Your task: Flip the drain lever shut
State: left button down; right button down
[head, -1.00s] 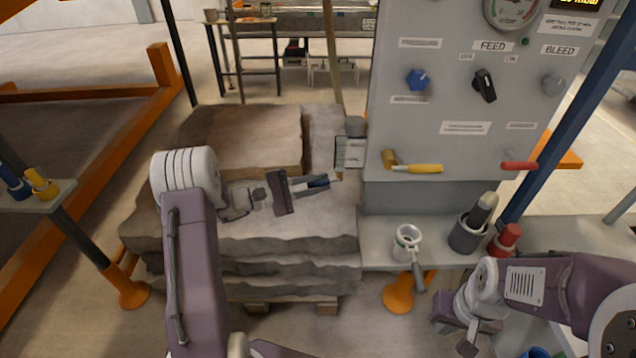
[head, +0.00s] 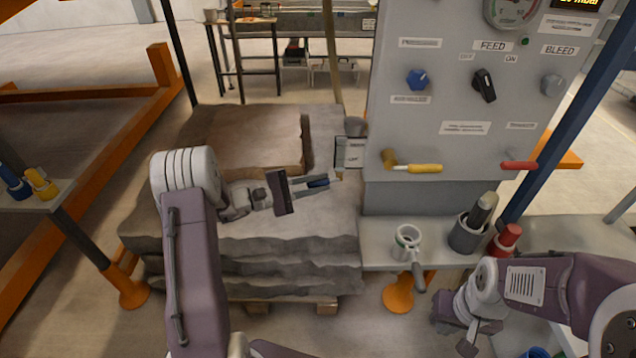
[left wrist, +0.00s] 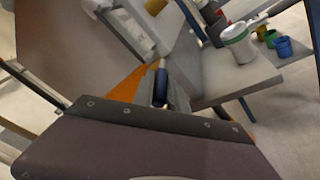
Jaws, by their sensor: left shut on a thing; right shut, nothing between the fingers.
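A yellow-handled lever (head: 418,168) on a brass valve body lies roughly horizontal on the grey panel, pointing right. A red-handled lever (head: 518,165) is also horizontal, further right on the panel. The small labels near them are too blurred to read, so I cannot tell which is the drain lever. My left gripper (head: 318,184) is shut on a slim blue-handled object (head: 318,183), to the left of the panel and apart from both levers. The blue object also shows in the left wrist view (left wrist: 160,82). My right gripper (head: 468,347) is shut and empty, low at the right.
Stacked stone slabs (head: 290,245) lie below my left arm. A shelf (head: 375,252) below the panel holds a white ring-shaped holder (head: 407,242), a grey cup (head: 468,236) and a red cylinder (head: 507,238). A blue post (head: 560,120) stands right of the panel.

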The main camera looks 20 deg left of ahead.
dwell(0.3)
pick_arm(q)
jog(key=shift+r+m+g+y+p, duration=0.3)
jog(key=shift+r+g+y+p, duration=0.15)
jog(key=shift+r+p, duration=0.45)
jog(key=shift+y+p, duration=0.35)
jog(key=shift+p, duration=0.1)
jog(key=shift+f+g+y, duration=0.15)
jog(key=shift+g+y, duration=0.15)
jog(key=shift+g, duration=0.05)
jog(key=shift+a+f, duration=0.1)
jog(key=c, duration=1.3)
grip_release()
